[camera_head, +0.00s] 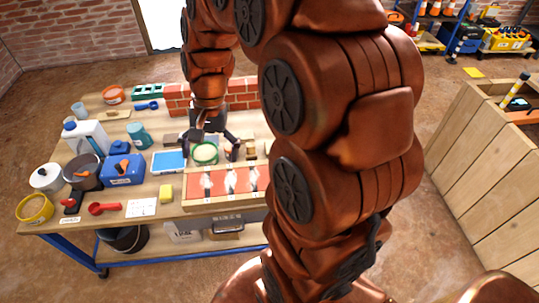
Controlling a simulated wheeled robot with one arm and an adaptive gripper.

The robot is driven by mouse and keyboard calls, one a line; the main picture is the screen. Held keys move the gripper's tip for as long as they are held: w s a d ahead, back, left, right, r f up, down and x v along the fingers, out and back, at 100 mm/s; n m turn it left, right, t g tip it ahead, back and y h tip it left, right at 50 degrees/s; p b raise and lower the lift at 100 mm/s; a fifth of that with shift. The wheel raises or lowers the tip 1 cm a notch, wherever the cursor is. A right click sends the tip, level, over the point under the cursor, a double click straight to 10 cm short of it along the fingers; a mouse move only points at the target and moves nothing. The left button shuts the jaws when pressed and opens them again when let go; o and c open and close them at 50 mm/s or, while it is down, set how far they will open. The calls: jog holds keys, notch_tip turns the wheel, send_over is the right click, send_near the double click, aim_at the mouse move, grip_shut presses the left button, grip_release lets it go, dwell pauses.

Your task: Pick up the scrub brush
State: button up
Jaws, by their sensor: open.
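My gripper (216,146) is open above the middle of the workbench, its dark fingers spread and pointing down. A round green-rimmed item (205,154) lies just below it and to the left; I cannot tell if they touch. I cannot pick out the scrub brush for certain. A small blue item (147,105) at the back left of the bench is too small to identify. My own copper arm hides the right part of the bench.
A brick wall piece (180,98) stands behind the gripper. A wooden tray with red panels (195,184) lies in front. A white jug (90,137), a pot (82,172) and a blue box (122,171) crowd the left. A wooden crate (470,150) stands right.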

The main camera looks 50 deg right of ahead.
jog(key=w+d+f+m+y+b, duration=0.1)
jog(key=w+d+f+m+b, duration=0.25)
jog(key=w+d+f, duration=0.3)
jog(key=m+t+b, duration=0.3)
jog(key=m+b, duration=0.3)
jog(key=m, duration=0.6)
send_near(267, 147)
jog(key=shift+w+a+f, duration=0.15)
jog(key=shift+a+f, duration=0.4)
jog(key=shift+f, duration=0.3)
jog(key=shift+d+f+m+t, duration=0.2)
jog(key=shift+m+t, duration=0.05)
jog(key=shift+t, duration=0.05)
jog(key=shift+f, duration=0.35)
jog(key=shift+w+a+f, duration=0.15)
jog(key=shift+a+f, duration=0.1)
jog(key=shift+f, duration=0.45)
jog(key=shift+s+d+f+x, duration=0.1)
jog(key=shift+d+x, duration=0.05)
jog(key=shift+x, duration=0.75)
jog(key=shift+s+d+f+x, duration=0.1)
jog(key=shift+s+x, duration=0.05)
jog(key=shift+x, duration=0.75)
jog(key=shift+s+d+x, duration=0.1)
jog(key=shift+d+x, duration=0.05)
jog(key=shift+x, duration=0.8)
jog(key=c, duration=1.2)
jog(key=shift+r, duration=0.15)
